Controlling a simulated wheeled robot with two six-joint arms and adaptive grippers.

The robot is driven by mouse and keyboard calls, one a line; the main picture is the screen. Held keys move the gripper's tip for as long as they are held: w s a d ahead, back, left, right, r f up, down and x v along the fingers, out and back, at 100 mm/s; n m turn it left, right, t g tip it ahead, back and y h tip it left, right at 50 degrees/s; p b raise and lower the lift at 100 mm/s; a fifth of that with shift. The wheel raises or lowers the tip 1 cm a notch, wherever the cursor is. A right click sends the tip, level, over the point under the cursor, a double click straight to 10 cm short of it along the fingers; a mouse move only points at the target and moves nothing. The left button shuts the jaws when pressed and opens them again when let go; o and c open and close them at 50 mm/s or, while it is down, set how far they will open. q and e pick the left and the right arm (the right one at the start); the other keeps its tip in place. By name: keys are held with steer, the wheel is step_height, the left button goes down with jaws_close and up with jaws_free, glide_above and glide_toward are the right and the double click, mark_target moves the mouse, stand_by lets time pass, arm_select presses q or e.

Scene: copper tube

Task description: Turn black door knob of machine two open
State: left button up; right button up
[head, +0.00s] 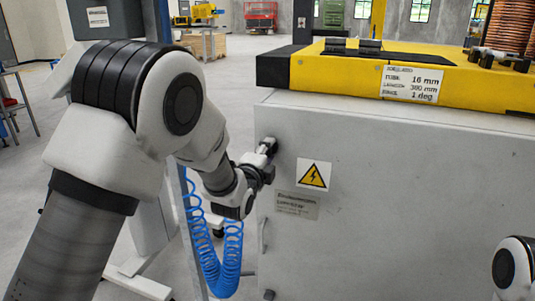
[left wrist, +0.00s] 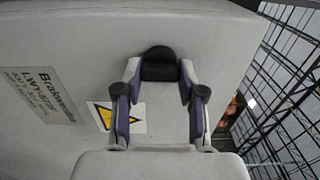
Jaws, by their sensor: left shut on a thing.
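The machine's grey cabinet door (head: 390,190) fills the right half of the head view. The black door knob (left wrist: 160,66) sits on the door near its edge in the left wrist view. My left gripper (head: 266,150) is at the upper left of the door in the head view. In the left wrist view its fingers (left wrist: 160,75) are on either side of the knob and shut on it. In the head view the knob is mostly hidden by the gripper. Part of my right arm (head: 515,268) shows at the lower right; its gripper is out of view.
A yellow warning sign (head: 313,174) and a label (head: 297,206) are on the door. A yellow machine top (head: 400,80) lies above it. A blue coiled hose (head: 222,265) hangs left of the cabinet. A black wire mesh (left wrist: 290,80) stands at right in the wrist view.

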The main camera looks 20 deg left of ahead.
stand_by(0.3)
arm_select(q)
steer(key=o, duration=1.1)
steer(key=shift+o, duration=0.2)
steer(key=s, duration=1.2)
steer(key=shift+a, duration=0.2)
